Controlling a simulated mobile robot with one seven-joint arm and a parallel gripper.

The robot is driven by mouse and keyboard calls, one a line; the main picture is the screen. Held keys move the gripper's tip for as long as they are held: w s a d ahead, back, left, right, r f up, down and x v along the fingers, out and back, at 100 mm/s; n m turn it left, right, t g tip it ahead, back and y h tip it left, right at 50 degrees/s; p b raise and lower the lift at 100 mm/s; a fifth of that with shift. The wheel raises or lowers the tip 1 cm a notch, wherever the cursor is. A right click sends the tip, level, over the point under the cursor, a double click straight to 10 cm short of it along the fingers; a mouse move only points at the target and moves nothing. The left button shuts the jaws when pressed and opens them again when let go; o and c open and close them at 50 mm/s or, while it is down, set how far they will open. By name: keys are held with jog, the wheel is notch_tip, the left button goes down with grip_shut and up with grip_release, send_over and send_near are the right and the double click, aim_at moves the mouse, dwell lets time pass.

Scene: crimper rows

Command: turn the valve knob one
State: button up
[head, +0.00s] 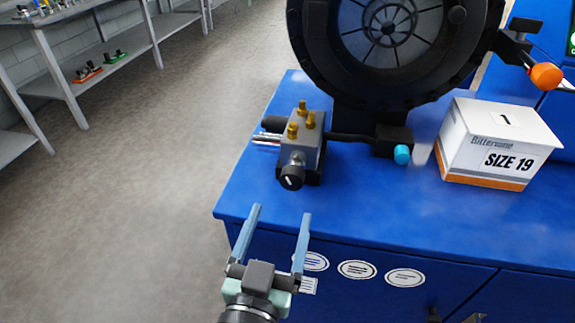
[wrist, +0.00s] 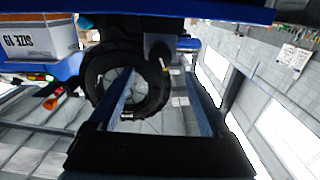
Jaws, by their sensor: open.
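The valve knob (head: 291,177) is a round black knob with a white mark, on the front of a small grey valve block (head: 311,150) with brass fittings on top. The block sits on a blue bench top (head: 390,215). My gripper (head: 282,211) is open and empty. Its two blue-grey fingers point toward the knob, apart from it, just in front of the bench edge. In the wrist view, the grey block (wrist: 158,42) shows beyond my gripper (wrist: 157,76), with the dark knob (wrist: 160,62) small and hard to make out between the fingertips.
A large black round crimper (head: 385,50) stands behind the valve. A box marked "SIZE 19" (head: 490,150) sits to the right. An orange-ended lever (head: 546,76) is behind it. Grey shelves (head: 80,75) stand far left; the floor (head: 150,200) between is clear.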

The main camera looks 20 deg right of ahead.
aim_at(290, 184)
jog(key=p+x, duration=0.1)
jog(key=x, duration=0.9)
jog(key=shift+w+d+p, duration=0.2)
jog(key=shift+w+p, duration=0.05)
jog(key=shift+p, duration=0.15)
grip_shut()
